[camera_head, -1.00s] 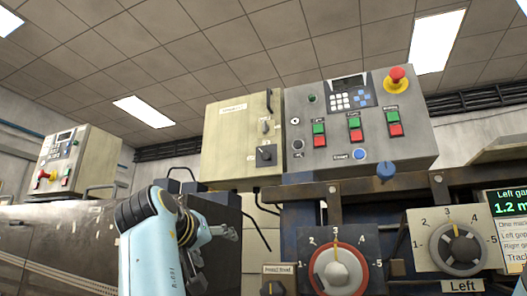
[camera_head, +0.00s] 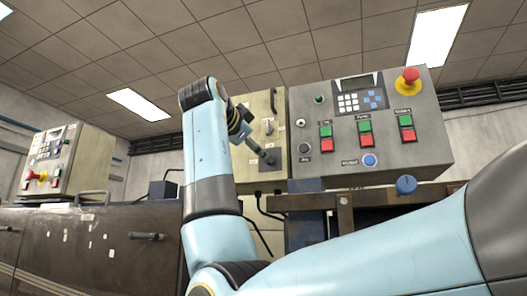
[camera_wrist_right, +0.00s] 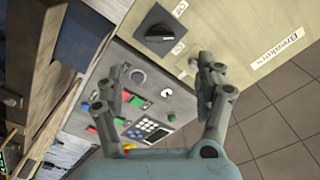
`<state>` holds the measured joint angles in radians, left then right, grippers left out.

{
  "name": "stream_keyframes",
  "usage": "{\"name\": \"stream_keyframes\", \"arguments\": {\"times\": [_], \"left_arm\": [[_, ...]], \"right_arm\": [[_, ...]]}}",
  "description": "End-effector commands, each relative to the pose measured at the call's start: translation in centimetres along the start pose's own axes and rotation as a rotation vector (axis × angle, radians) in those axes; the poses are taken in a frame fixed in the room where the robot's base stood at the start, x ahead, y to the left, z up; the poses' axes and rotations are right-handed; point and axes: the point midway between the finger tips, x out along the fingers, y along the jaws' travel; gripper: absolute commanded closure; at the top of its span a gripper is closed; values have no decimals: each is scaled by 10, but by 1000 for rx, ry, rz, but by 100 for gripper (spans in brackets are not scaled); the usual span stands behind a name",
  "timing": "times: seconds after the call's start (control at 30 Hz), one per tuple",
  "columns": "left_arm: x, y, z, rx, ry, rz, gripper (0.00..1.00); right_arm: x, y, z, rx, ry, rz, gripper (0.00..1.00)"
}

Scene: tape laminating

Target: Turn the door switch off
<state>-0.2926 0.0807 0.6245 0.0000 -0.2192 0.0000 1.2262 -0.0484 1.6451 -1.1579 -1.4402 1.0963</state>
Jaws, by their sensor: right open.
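A black rotary switch (camera_wrist_right: 158,33) with two small word labels beside it sits on a cream cabinet (camera_wrist_right: 222,30) in the right wrist view. Its black grip bar lies nearly level there. No label reading "door" is legible. In the head view the switch (camera_head: 272,159) is partly covered by my right gripper (camera_head: 259,149), which reaches it from the upper left. In the wrist view my right gripper (camera_wrist_right: 160,78) has its fingers wide apart and nothing between them; the switch appears beyond the fingertips. Contact cannot be told. My left gripper is out of view.
Right of the cabinet is a grey control panel (camera_head: 310,165) with several green and red buttons, a keypad and a red emergency button (camera_head: 410,75). A dark metal cabinet (camera_head: 100,262) stands at left.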

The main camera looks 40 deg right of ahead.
Motion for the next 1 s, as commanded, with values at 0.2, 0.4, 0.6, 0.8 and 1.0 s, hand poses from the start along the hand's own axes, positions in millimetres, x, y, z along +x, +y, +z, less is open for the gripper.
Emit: {"name": "stream_keyframes", "arguments": {"times": [0.2, 0.4, 0.6, 0.8, 1.0], "left_arm": [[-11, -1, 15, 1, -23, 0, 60], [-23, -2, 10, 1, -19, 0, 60], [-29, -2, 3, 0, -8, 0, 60], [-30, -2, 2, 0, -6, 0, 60], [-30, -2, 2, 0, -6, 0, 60]], "right_arm": [[34, -1, -2, -5, 3, 3, 29], [73, -1, -2, -5, 2, 2, 29], [98, 0, 0, -4, 0, 1, 29], [105, 1, 1, -3, -1, 0, 29], [105, 1, 1, -3, -1, -1, 33]]}}
